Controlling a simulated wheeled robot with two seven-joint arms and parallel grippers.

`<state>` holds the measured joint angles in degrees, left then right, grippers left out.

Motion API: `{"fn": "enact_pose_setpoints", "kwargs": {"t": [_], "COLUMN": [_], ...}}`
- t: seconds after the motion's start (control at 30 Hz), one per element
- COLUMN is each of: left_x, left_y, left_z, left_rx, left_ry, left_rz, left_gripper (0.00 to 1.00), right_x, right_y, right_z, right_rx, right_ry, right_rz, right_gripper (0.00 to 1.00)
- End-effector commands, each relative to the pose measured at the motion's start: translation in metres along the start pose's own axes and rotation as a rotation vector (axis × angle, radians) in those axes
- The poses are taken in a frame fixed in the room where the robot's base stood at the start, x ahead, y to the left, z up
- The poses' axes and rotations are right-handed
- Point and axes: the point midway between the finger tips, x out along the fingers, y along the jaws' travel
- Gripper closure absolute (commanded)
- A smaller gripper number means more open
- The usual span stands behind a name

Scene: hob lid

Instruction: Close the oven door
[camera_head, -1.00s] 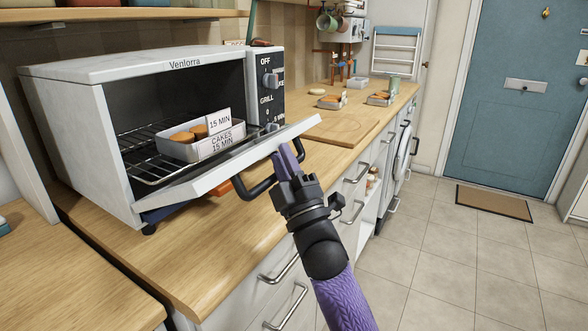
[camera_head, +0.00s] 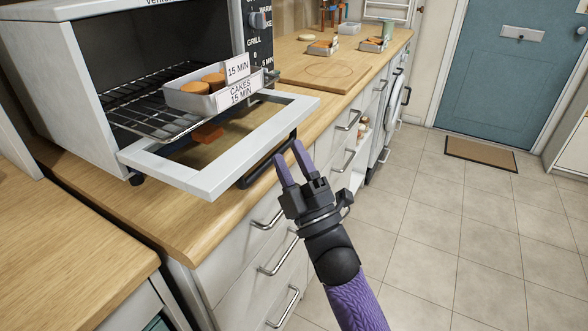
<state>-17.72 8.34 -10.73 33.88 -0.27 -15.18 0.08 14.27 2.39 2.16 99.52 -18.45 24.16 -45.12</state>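The white oven (camera_head: 62,100) stands on the wooden counter. Its door (camera_head: 165,170) is hinged down and wide open, close to level, with a window in its frame. The dark door handle (camera_head: 252,178) is under the outer edge. My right gripper (camera_head: 289,152) is at that edge beside the handle, its two dark purple fingers slightly apart with nothing visible between them. I cannot tell whether a finger touches the handle. My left gripper is out of view.
Inside, a wire rack (camera_head: 135,108) holds a tray (camera_head: 190,100) of cakes with "15 MIN" cards. An orange item (camera_head: 207,132) shows beneath the rack. A wooden board (camera_head: 318,72) lies right of the oven. The floor (camera_head: 440,220) is clear.

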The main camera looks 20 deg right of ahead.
Motion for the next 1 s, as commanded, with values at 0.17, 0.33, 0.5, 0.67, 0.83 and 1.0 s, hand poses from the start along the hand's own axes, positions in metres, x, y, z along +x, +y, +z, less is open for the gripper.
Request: {"fn": "enact_pose_setpoints", "kwargs": {"t": [0.17, 0.33, 0.5, 0.67, 0.83, 1.0], "left_x": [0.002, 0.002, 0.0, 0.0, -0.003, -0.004], "left_y": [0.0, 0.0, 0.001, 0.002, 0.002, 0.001], "left_z": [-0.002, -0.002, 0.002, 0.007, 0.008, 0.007], "left_rx": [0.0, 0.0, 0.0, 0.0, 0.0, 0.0], "left_ry": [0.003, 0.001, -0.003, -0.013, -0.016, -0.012], "left_rz": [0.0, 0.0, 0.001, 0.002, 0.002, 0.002], "left_gripper": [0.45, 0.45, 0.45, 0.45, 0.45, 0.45], "right_x": [-0.012, -0.013, -0.012, -0.014, -0.048, -0.09], "right_y": [-0.002, -0.001, 0.0, -0.001, -0.001, -0.001], "right_z": [0.0, 0.0, 0.0, 0.0, 0.0, 0.0], "right_rx": [0.0, -0.001, 0.0, 0.0, 0.0, 0.0], "right_ry": [-0.001, -0.001, -0.001, -0.001, -0.004, -0.004], "right_rz": [-0.001, 0.0, 0.001, 0.0, -0.005, -0.003], "right_gripper": [0.43, 0.43, 0.43, 0.43, 0.43, 0.43]}}
